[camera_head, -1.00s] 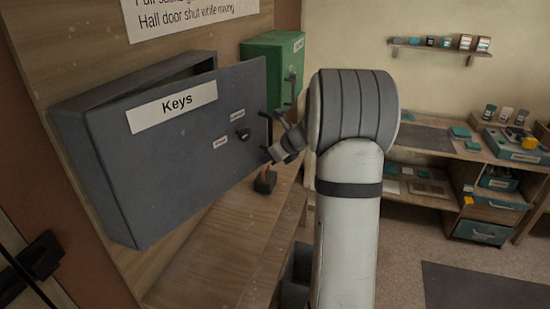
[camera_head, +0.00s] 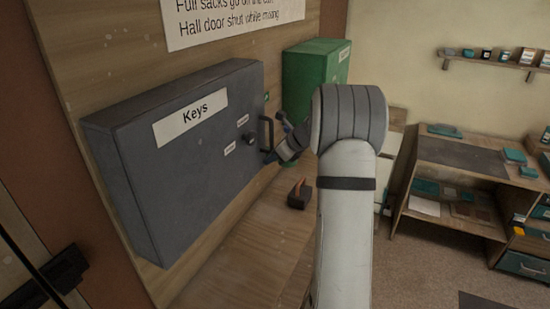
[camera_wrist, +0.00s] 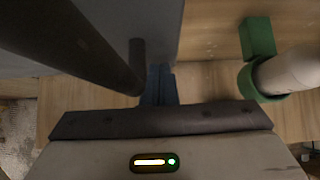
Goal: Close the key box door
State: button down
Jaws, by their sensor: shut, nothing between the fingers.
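The grey key box (camera_head: 100,150) is fixed to the wooden wall panel at the left in the head view. Its door (camera_head: 190,160), with the "Keys" label, a dark knob and a black bar handle (camera_head: 266,133), lies flush against the box with no gap showing along its top. My gripper (camera_head: 270,157) is at the door's right edge, by the lower end of the handle. In the wrist view the shut fingers (camera_wrist: 160,85) are close to the grey door face and the dark handle bar (camera_wrist: 75,40). Whether they touch is unclear.
A green box (camera_head: 312,70) hangs on the wall just right of the key box. A small dark object with an orange part (camera_head: 300,194) rests on the wooden bench (camera_head: 235,240) below. Shelves with teal items (camera_head: 455,175) stand at the right.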

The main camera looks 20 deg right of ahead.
jog(key=shift+w+a+r, duration=0.25)
jog(key=shift+a+r, duration=0.05)
jog(key=shift+a, duration=0.1)
jog(key=s+d+r+b, duration=0.3)
jog(key=s+d+r, duration=0.3)
jog(key=s, duration=0.3)
jog(key=shift+d+r, duration=0.25)
jog(key=shift+d, duration=0.6)
